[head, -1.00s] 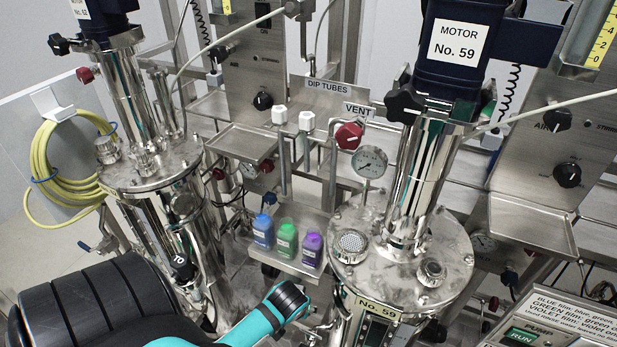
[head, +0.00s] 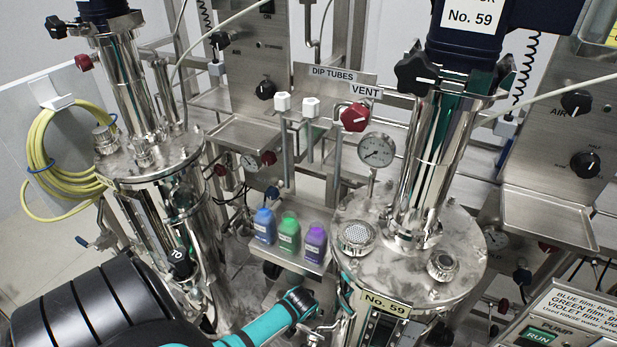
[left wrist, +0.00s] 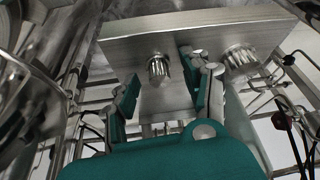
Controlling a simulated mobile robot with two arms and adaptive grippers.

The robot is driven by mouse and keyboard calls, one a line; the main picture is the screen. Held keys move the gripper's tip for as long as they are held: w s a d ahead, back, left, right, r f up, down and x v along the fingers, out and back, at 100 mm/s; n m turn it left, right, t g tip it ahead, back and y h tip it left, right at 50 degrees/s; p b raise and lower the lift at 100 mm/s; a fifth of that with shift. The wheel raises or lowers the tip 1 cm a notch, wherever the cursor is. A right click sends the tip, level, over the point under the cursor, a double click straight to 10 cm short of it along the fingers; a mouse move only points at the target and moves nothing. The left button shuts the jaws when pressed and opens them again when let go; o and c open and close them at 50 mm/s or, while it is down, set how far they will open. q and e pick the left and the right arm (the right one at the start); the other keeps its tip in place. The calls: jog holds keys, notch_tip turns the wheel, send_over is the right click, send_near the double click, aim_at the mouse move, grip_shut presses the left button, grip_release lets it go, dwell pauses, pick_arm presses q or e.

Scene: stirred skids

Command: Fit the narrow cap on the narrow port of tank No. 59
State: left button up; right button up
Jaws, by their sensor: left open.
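Tank No. 59 stands at the right in the head view; its steel lid (head: 400,272) carries a narrower ringed port (head: 442,264) at the front right and a wider port (head: 356,237) with a perforated insert at the left. The narrow cap, by its size, is a small knurled steel piece (left wrist: 158,69) on a steel plate (left wrist: 130,48) in the left wrist view. My left gripper (left wrist: 161,82) is open, its fingers on either side of this piece, with no clear contact. In the head view my left arm reaches below the bottle shelf and its gripper is hidden. My right gripper is out of view.
A wider knurled piece (left wrist: 241,61) sits right of the small one, close to my right-hand finger. Blue, green and violet bottles (head: 289,235) stand on a small shelf. A gauge (head: 377,151) and red VENT knob (head: 355,117) rise behind the lid. Another tank (head: 150,160) stands left.

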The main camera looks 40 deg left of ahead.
pick_arm(q)
grip_shut()
jog(key=shift+r, duration=0.1)
jog(key=shift+r, duration=0.15)
jog(key=shift+r+p, duration=0.45)
jog(key=shift+p, duration=0.4)
dwell(0.3)
notch_tip(320, 180, up, 4)
jog(key=p, duration=0.4)
jog(key=shift+p, duration=0.3)
